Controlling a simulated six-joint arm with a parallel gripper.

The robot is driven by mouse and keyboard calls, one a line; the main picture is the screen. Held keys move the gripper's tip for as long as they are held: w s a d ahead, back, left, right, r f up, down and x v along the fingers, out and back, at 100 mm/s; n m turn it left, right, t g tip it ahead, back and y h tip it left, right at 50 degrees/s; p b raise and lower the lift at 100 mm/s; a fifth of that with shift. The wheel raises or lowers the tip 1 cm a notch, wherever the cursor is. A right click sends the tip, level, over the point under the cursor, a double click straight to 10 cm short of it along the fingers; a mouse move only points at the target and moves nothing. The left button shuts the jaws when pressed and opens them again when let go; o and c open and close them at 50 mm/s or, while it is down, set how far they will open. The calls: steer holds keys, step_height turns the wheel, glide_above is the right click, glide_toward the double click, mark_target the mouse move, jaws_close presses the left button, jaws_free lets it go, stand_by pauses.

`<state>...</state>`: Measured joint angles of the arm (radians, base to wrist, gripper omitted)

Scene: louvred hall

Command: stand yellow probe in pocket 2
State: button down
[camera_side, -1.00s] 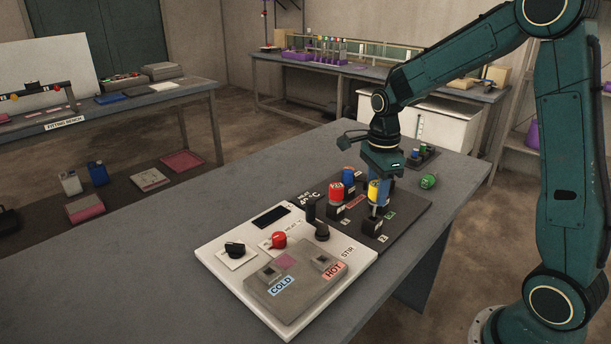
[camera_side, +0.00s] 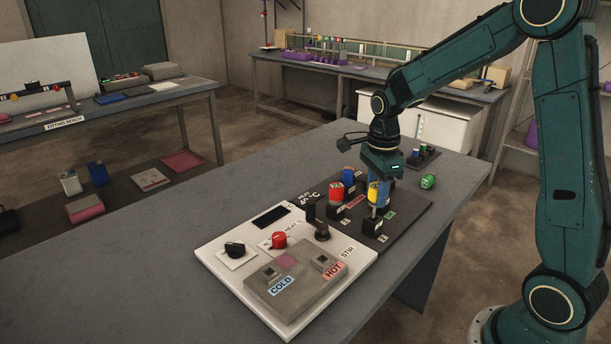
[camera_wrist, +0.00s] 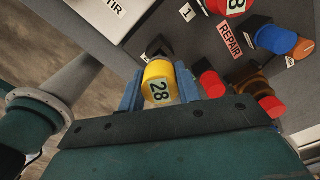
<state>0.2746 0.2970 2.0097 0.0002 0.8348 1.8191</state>
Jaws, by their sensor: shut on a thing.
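The yellow probe (camera_side: 374,194) has a yellow cap, marked 28 in the wrist view (camera_wrist: 158,83), and a thin pale shaft. My gripper (camera_wrist: 169,88) is shut on the cap, with a blue finger on each side. In the side view, my gripper (camera_side: 381,182) is above the black pocket block (camera_side: 372,227) beside the label 2. The probe looks upright and its shaft reaches down to this block. I cannot tell how deep the tip is. In the wrist view, the cap and fingers hide most of the block.
A red-capped probe (camera_side: 336,190) stands in a neighbouring pocket, with a blue-capped one (camera_side: 348,173) behind it. A white panel (camera_side: 222,258) with knobs lies in front. A green object (camera_side: 428,181) and a small rack (camera_side: 424,153) are behind right.

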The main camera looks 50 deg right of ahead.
steer(key=shift+f, duration=1.8)
steer(key=c, duration=0.9)
jaws_free()
steer(key=shift+r, duration=0.1)
steer(key=shift+r, duration=2.45)
steer(key=shift+r, duration=0.1)
step_height(320, 180, up, 14)
steer(key=shift+f, duration=0.2)
